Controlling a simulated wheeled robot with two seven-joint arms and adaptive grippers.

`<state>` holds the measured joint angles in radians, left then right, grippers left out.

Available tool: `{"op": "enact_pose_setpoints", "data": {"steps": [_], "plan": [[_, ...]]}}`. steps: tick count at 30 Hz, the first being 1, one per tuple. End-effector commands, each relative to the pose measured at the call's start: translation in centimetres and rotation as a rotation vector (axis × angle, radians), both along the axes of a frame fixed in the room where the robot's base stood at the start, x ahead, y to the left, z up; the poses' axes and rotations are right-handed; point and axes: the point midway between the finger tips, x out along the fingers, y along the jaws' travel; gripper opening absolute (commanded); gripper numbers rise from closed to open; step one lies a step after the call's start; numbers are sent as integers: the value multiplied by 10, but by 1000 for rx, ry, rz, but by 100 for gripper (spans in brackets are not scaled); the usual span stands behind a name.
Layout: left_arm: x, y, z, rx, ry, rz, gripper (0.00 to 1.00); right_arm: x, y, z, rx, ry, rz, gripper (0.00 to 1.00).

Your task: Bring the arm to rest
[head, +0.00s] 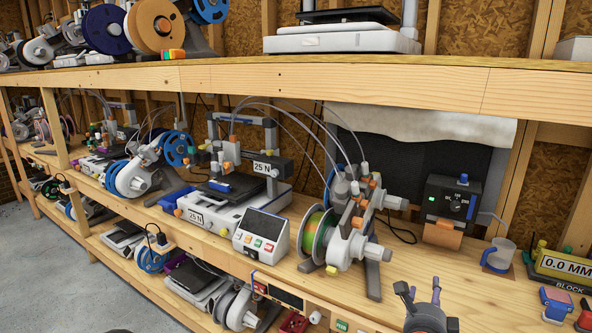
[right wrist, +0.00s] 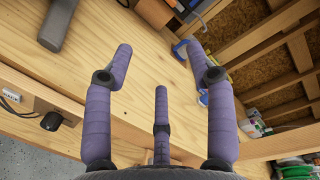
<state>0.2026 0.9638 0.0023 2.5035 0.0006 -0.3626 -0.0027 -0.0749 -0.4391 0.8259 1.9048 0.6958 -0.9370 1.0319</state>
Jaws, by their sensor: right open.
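My right gripper (head: 420,296) is at the bottom edge of the head view, in front of the bench on the right side. Only its fingers and the top of its body show there. In the right wrist view the gripper (right wrist: 159,62) has three purple padded fingers. They are spread apart with nothing between them. The wooden bench top (right wrist: 95,65) lies beyond the fingers. I cannot tell the exact gap between the fingertips and the bench. My left gripper is not in view.
Bare bench lies left of the gripper.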

Motion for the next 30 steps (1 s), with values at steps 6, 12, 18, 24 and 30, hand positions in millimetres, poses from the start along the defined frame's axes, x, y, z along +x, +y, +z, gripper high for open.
{"op": "enact_pose_setpoints", "data": {"steps": [6, 12, 18, 24, 30], "plan": [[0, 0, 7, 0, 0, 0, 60, 12, 18, -42, -106, 155, 94, 56], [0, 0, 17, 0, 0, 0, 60, 18, 46, -109, -260, 380, 259, 56], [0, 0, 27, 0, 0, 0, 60, 6, 78, -188, -419, 613, 479, 56], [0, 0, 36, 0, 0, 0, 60, -26, 108, -260, -549, 805, 720, 56], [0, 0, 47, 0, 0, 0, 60, -78, 139, -327, -659, 965, 1007, 56]]}}
